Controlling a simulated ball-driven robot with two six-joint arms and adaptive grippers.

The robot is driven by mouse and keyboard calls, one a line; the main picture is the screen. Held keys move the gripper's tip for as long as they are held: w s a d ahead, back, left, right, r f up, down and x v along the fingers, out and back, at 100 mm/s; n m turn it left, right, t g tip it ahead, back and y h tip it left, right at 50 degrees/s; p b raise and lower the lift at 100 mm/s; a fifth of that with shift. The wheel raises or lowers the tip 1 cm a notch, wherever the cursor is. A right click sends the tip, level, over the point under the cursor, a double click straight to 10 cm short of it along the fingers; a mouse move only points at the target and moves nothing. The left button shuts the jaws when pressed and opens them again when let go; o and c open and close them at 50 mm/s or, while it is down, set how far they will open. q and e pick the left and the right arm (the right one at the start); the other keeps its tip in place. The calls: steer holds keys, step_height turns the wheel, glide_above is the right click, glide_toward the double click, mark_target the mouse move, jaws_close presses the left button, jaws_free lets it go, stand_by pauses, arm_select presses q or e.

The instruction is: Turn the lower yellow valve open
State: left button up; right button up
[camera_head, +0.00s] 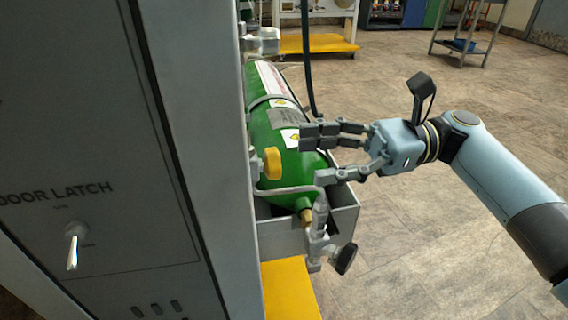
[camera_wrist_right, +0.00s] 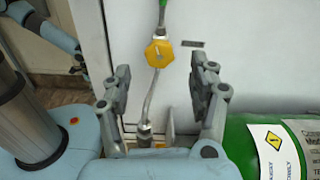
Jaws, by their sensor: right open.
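One yellow valve (camera_head: 273,163) sticks out from the side of the grey cabinet, beside the green cylinder. It also shows in the right wrist view (camera_wrist_right: 159,53), on a white panel with a thin metal tube below it and a green line above. No second yellow valve is in view to compare. My right gripper (camera_head: 315,157) is open and empty, to the right of the valve, fingers pointing at it. In the wrist view its fingers (camera_wrist_right: 165,80) stand on either side of the valve's line, apart from it. My left gripper is not in view.
A door latch (camera_head: 74,240) is on the cabinet front. A yellow plate (camera_head: 290,290) lies below. Floor to the right is free.

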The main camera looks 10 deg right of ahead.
mark_target(272, 163)
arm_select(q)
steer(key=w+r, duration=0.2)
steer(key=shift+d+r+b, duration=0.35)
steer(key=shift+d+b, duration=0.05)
arm_select(e)
steer(key=a, duration=0.5)
steer(key=shift+c, duration=0.2)
steer(key=c, duration=1.1)
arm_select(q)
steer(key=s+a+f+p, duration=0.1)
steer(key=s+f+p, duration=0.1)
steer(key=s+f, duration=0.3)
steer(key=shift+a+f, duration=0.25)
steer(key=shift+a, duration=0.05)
arm_select(e)
steer(key=shift+s+f+n, duration=0.1)
steer(key=shift+n, duration=3.3)
